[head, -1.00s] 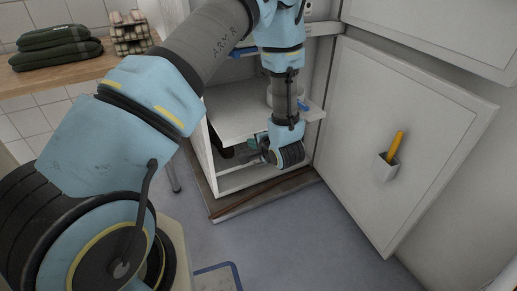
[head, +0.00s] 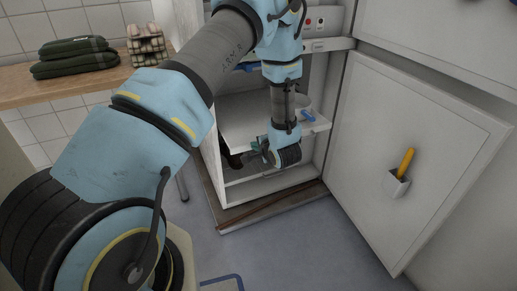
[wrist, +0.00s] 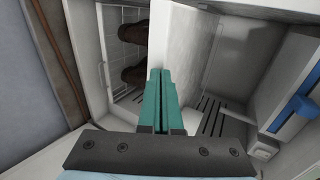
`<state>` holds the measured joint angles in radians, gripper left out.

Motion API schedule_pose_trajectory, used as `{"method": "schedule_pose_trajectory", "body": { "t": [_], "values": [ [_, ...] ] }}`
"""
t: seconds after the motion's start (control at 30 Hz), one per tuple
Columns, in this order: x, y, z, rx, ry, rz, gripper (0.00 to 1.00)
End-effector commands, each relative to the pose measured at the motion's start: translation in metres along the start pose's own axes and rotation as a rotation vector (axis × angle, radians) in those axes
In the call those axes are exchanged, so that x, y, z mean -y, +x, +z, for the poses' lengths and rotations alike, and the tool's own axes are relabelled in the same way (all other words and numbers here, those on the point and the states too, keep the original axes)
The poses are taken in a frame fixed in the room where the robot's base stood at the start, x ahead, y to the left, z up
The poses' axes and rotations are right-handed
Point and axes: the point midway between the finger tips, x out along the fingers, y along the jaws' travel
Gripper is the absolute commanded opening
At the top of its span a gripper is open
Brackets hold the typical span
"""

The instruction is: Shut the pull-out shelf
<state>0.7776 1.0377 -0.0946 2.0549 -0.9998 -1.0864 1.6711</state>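The white pull-out shelf (head: 242,112) sticks out of the open cabinet, below the appliance panel. A blue piece (head: 308,115) sits at its right front, and a pale round item stands near it. A blue piece on a white part also shows at the right of the wrist view (wrist: 296,110). My gripper (head: 257,147) is low in front of the cabinet, at or just under the shelf's front edge. In the wrist view its teal fingers (wrist: 161,100) lie together with nothing seen between them. I cannot tell whether they touch the shelf.
The open cabinet door (head: 415,150) with a holder and a yellow-orange item (head: 406,161) stands right of my gripper. Brown objects (wrist: 135,72) sit inside the cabinet. A wooden counter (head: 75,82) with folded green cloth is at left. The floor in front is clear.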

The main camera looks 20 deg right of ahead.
Motion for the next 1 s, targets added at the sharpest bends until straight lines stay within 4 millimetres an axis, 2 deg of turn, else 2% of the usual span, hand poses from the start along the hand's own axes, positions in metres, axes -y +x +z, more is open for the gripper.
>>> {"method": "schedule_pose_trajectory", "body": {
  "t": [0.2,0.6,0.8,1.0],
  "values": [
    [0.03,0.046,0.001,0.002,-0.001,-0.004,0.0],
    [0.075,0.13,0.0,0.0,0.0,-0.002,0.0],
    [0.089,0.155,0.0,0.0,0.0,-0.001,0.0],
    [0.096,0.167,0.001,0.001,0.0,-0.001,0.0]
  ]
}}
